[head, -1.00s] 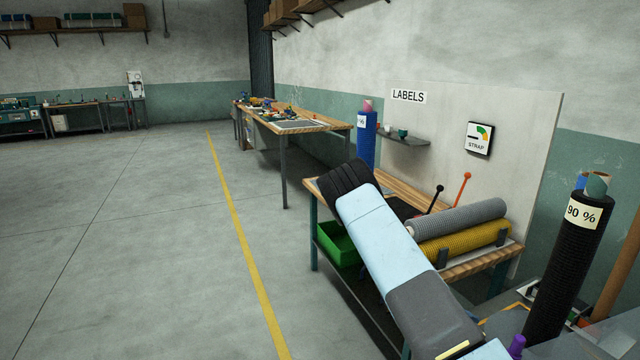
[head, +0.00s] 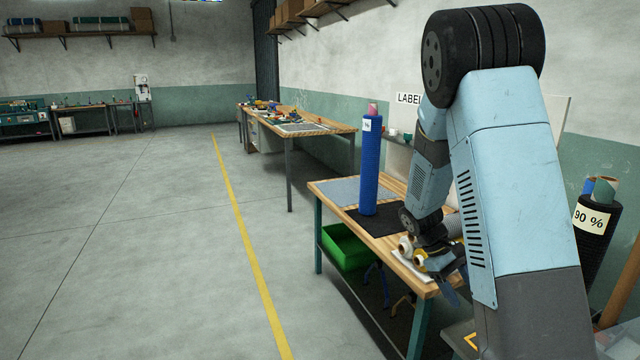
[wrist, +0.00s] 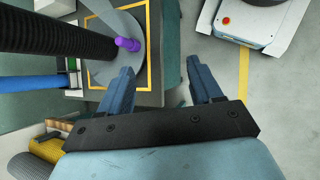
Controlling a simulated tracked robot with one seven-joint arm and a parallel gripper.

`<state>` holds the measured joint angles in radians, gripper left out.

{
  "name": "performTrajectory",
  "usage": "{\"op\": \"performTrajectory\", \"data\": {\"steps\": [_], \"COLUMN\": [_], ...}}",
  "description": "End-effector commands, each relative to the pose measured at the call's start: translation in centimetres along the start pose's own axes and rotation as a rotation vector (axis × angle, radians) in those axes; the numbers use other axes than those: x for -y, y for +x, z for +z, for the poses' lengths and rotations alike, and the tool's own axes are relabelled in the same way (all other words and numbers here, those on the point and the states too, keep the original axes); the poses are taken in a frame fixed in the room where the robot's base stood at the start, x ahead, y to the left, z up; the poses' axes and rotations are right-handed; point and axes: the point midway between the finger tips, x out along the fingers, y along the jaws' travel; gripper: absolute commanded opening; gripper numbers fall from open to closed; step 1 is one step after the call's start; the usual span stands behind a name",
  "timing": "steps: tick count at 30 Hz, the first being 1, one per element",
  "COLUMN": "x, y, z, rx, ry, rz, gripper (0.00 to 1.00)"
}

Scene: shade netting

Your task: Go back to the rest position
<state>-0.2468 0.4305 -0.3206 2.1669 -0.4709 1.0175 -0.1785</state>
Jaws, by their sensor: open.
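My gripper (head: 447,275) shows in the head view beyond my raised, bent arm, near the bench's right front corner. In the wrist view its two blue fingers (wrist: 158,70) stand wide apart with nothing between them. The gripper looks down past a stand with a grey disc and a purple knob (wrist: 127,44), close to the left finger. From the wrist view I cannot tell how far above the stand it is.
The workbench (head: 335,188) holds an upright blue roll (head: 370,170) and lying rolls (head: 407,246), partly hidden by my arm. A green bin (head: 345,247) sits below. A black 90 % roll (head: 593,225) stands at right. The floor left of the yellow line (head: 240,240) is clear.

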Motion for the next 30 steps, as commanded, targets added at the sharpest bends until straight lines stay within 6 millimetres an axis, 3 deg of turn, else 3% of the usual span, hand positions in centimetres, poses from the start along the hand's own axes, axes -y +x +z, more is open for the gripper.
{"op": "performTrajectory", "data": {"steps": [15,30], "x": [2.4,5.9], "y": [-8.3,-13.9], "z": [8.0,16.5], "rx": [-0.33,-0.632], "ry": [0.191,0.353], "rz": [-0.136,-0.23], "gripper": [0.65,0.65]}}
